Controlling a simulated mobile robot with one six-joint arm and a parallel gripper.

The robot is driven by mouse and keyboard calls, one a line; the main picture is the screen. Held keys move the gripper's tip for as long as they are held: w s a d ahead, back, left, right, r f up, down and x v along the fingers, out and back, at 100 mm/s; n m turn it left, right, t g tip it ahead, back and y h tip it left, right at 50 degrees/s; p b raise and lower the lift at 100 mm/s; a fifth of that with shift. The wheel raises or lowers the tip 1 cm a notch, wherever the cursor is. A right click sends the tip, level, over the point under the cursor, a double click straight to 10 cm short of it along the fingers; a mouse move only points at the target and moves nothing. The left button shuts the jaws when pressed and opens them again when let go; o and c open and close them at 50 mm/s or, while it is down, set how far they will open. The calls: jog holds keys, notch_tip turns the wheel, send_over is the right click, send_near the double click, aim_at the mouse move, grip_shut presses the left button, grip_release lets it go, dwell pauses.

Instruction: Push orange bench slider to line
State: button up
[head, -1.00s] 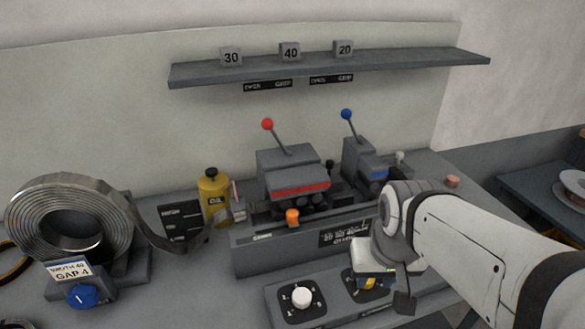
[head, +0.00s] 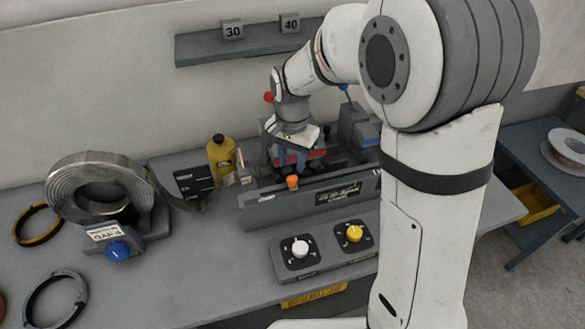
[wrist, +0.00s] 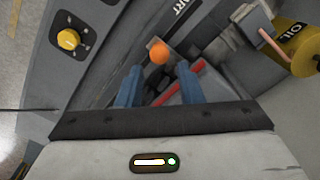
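The orange bench slider knob (head: 292,182) stands at the front edge of the grey machine bench (head: 320,203). It also shows in the wrist view (wrist: 160,52), just beyond and between my fingertips. My gripper (head: 291,163) points down over the machine, slightly behind the orange knob in the head view. Its two blue fingers (wrist: 158,76) are apart with nothing visibly held between them. I cannot tell whether a finger touches the knob. I cannot make out the line on the bench.
A yellow oil bottle (head: 221,160) stands left of the machine. A red-balled lever (head: 268,97) rises close beside my wrist. A white knob (head: 300,248) and a yellow knob (head: 354,233) sit on the front panel. A metal coil (head: 97,187) stands at left.

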aim_at(292, 176)
notch_tip(292, 176, down, 6)
jog(key=shift+r+p, duration=0.1)
jog(key=shift+p, duration=0.3)
jog(key=shift+c, duration=0.3)
grip_shut()
